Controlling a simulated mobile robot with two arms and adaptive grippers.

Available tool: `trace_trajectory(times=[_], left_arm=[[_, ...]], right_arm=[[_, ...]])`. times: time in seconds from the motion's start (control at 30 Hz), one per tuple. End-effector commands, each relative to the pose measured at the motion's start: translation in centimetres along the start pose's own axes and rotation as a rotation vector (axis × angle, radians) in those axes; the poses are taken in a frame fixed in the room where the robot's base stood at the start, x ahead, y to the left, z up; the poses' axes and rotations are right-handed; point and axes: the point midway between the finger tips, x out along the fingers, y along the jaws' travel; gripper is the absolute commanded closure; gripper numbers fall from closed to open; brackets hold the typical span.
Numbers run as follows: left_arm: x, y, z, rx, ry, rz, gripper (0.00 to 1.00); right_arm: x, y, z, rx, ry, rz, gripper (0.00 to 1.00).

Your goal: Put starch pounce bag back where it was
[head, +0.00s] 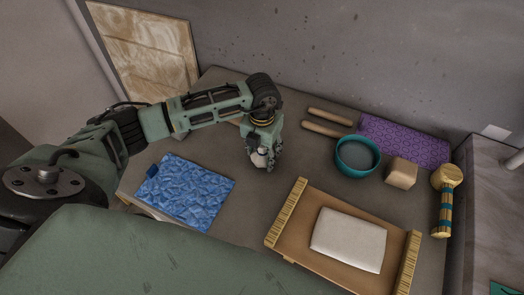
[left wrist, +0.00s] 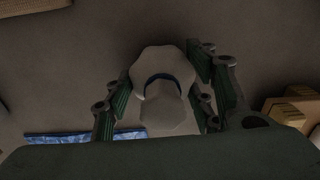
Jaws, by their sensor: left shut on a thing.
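My left gripper (head: 262,160) points down over the middle-back of the table and is shut on a pale cloth bag, the starch pounce bag (head: 260,158). In the left wrist view the bag (left wrist: 165,95) shows as a whitish knob with a dark blue band, between the two green-padded fingers. I cannot tell whether the bag touches the table. My right gripper is not in view.
A blue patterned cloth (head: 190,192) lies left of the gripper. A wooden board (head: 285,230) with a white slab (head: 348,240) is at front right. A teal bowl (head: 357,157), a tan block (head: 401,173), wooden sticks (head: 328,116), a purple cloth (head: 405,141) and a banded mallet (head: 445,200) stand right.

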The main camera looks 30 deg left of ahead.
Motion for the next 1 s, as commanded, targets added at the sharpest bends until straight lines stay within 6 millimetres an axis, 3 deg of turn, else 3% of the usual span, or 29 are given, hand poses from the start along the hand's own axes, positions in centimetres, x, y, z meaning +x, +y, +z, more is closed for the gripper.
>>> trace_trajectory(times=[0.17,0.2,0.37,0.8,1.0], left_arm=[[0.5,0.0,0.0,0.0,0.0,0.0,0.7],[0.3,0.0,0.0,0.0,0.0,0.0,0.46],[0.3,0.0,0.0,0.0,0.0,0.0,0.32],[-0.4,0.0,0.1,0.0,-0.002,-0.001,0.31],[-3.8,0.0,0.2,0.001,-0.005,-0.001,0.31]], right_arm=[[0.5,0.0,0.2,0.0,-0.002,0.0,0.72],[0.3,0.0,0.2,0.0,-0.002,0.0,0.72],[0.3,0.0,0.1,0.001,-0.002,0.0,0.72],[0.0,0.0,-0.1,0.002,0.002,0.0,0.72],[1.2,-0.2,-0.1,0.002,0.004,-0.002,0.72]])
